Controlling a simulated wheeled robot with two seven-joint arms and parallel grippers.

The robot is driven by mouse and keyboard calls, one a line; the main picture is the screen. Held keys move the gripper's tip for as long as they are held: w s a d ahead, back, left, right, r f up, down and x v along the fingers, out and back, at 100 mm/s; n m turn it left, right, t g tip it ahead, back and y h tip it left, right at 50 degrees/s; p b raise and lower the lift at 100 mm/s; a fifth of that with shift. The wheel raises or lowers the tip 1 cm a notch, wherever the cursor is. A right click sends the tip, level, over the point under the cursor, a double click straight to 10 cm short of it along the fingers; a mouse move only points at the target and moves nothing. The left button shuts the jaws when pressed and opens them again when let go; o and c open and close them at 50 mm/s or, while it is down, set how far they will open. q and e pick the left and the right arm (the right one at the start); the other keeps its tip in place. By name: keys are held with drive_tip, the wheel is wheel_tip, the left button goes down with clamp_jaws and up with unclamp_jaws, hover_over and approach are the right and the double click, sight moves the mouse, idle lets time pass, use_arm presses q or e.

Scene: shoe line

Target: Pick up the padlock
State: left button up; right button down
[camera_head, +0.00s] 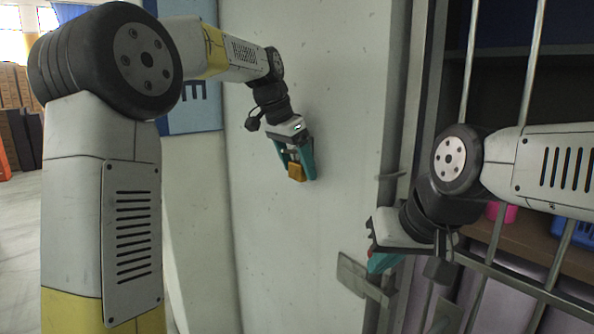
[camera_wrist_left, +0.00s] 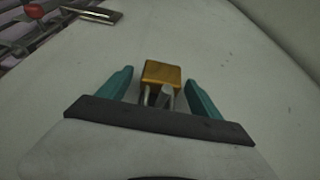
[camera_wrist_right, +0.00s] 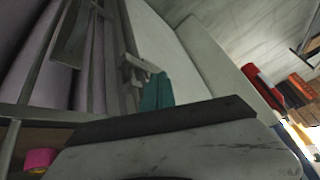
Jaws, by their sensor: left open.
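The padlock has a brass-yellow body and a grey shackle. In the head view the padlock (camera_head: 296,172) is in front of the pale wall, at the tips of my left gripper (camera_head: 294,162). In the left wrist view the padlock body (camera_wrist_left: 161,74) is just beyond the teal fingertips, and its shackle lies between the fingers of my left gripper (camera_wrist_left: 160,90). Gaps show on both sides, so the fingers are open. I cannot tell what supports the padlock. My right gripper (camera_head: 380,262) is near the barred door, its teal fingers together and empty in the right wrist view (camera_wrist_right: 157,92).
The pale wall (camera_head: 320,70) fills the middle. A metal latch (camera_head: 360,278) sits below my right gripper. Barred shelving (camera_head: 530,60) stands at the right. A pink object (camera_wrist_right: 40,158) shows on a shelf in the right wrist view.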

use_arm(q)
clamp_jaws()
drive_tip(key=shift+r, duration=0.1)
drive_tip(key=shift+r, duration=0.5)
drive_tip(key=s+a, duration=1)
drive_tip(key=a, duration=0.4)
drive_tip(key=shift+s+a+r, duration=0.2)
drive_tip(key=shift+s+a, duration=0.1)
